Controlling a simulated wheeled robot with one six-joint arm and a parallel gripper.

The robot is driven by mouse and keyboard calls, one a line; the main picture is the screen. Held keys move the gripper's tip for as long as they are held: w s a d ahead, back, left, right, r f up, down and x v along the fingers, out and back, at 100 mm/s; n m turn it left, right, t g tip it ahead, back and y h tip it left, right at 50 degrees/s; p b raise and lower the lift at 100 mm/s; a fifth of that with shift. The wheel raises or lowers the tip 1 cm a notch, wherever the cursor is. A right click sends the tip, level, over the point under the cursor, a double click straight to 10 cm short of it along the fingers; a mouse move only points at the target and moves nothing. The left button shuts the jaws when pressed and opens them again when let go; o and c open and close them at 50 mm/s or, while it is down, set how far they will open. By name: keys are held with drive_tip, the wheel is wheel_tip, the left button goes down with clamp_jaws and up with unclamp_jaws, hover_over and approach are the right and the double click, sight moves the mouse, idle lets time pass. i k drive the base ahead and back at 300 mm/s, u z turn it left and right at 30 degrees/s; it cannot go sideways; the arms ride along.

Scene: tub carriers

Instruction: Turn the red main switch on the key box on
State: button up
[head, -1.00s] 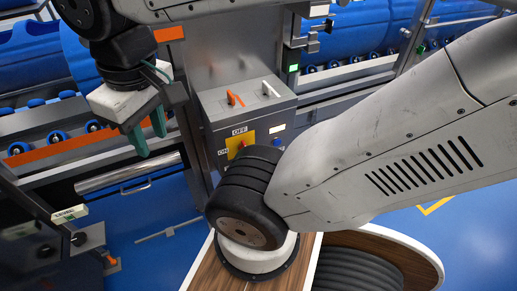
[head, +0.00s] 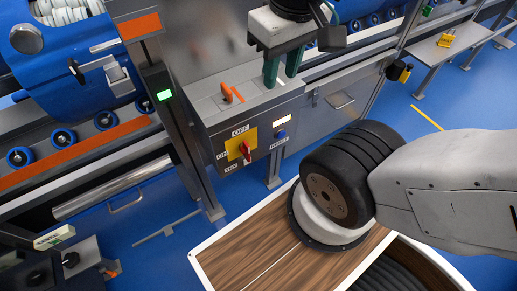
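The red main switch (head: 246,150) is a small red knob on a yellow plate on the front of the grey key box (head: 204,139). A label reading OFF is above it, one on its left seems to read ON, and a third below is too small to read. I cannot tell surely which label the knob points at.
A blue button (head: 281,134) and small display are right of the switch. A post with a green light (head: 163,95) stands left.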

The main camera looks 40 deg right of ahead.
sight(244, 147)
drive_tip(key=z, duration=1.55)
drive_tip(key=k, duration=1.7)
drive_tip(key=u, duration=1.3)
